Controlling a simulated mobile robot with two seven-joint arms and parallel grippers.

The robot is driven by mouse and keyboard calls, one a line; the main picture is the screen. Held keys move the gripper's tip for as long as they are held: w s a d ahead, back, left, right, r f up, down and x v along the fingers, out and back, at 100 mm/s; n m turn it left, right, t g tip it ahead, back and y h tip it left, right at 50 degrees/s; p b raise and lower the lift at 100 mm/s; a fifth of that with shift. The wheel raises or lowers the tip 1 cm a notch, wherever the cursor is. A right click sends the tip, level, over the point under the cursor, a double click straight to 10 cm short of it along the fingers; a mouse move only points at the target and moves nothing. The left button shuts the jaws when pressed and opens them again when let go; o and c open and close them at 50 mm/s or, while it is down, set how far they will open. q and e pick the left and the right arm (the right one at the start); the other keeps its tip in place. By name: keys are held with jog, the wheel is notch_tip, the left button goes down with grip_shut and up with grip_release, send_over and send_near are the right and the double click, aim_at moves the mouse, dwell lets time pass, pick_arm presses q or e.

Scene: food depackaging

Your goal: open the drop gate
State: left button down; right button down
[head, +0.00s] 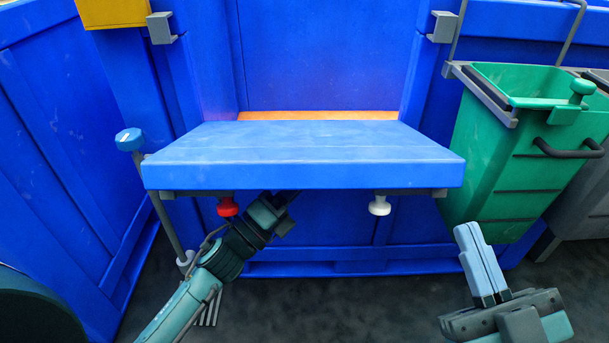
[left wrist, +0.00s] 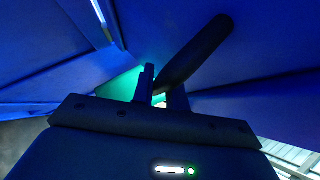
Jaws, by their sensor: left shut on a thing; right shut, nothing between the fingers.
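The drop gate looks to be the blue panel (head: 300,150) in the middle of the head view. It lies about flat and juts toward me from the blue bin's opening, with an orange strip behind it. My left gripper (head: 284,208) is under the panel, partly hidden by it. The left wrist view shows its fingers (left wrist: 160,92) shut on a dark round bar (left wrist: 205,48), which seems to be a handle on the panel's underside. My right gripper (head: 480,262) is shut and empty, low at the right, apart from the panel.
A red knob (head: 228,207) and a white knob (head: 380,205) hang under the panel's front edge. A blue-topped lever (head: 130,140) stands at its left. A green bin (head: 500,185) hangs at the right. Grey brackets (head: 160,28) flank the opening. Floor between the arms is clear.

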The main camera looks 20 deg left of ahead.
pick_arm(q)
jog(key=shift+s+f, duration=0.1)
jog(key=shift+f, duration=0.05)
pick_arm(e)
jog(key=shift+r+y, duration=0.3)
pick_arm(q)
jog(key=shift+d, duration=0.1)
jog(key=c, duration=1.4)
grip_release()
jog(key=shift+s, duration=0.1)
